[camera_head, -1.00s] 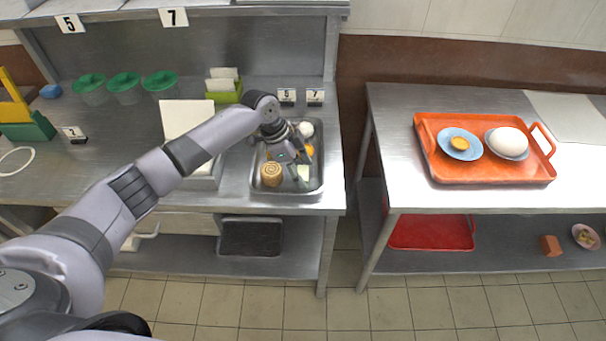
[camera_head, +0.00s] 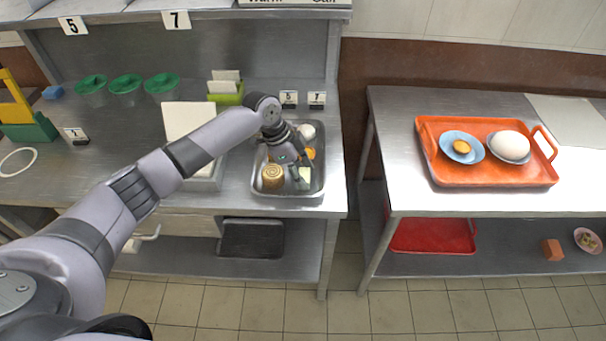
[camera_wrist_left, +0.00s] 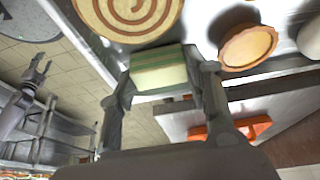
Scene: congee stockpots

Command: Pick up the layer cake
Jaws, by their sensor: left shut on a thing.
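The layer cake (camera_wrist_left: 158,70) is a small pale block with green layers. In the left wrist view it sits between the two fingers of my left gripper (camera_wrist_left: 165,82), which is shut on it. In the head view the layer cake (camera_head: 304,176) is in the steel tray (camera_head: 283,192), at the gripper's fingertips (camera_head: 301,174). I cannot tell whether it touches the tray floor. A round spiral-topped roll (camera_head: 272,177) stands just left of it; it also shows at the top of the left wrist view (camera_wrist_left: 130,14).
The tray also holds a white round item (camera_head: 306,131) and an orange item (camera_head: 309,153). Number cards (camera_head: 317,99) stand behind it. At right, an orange tray (camera_head: 487,180) carries a blue plate (camera_head: 462,158) and a white egg-shaped item (camera_head: 510,144). A floor gap separates the tables.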

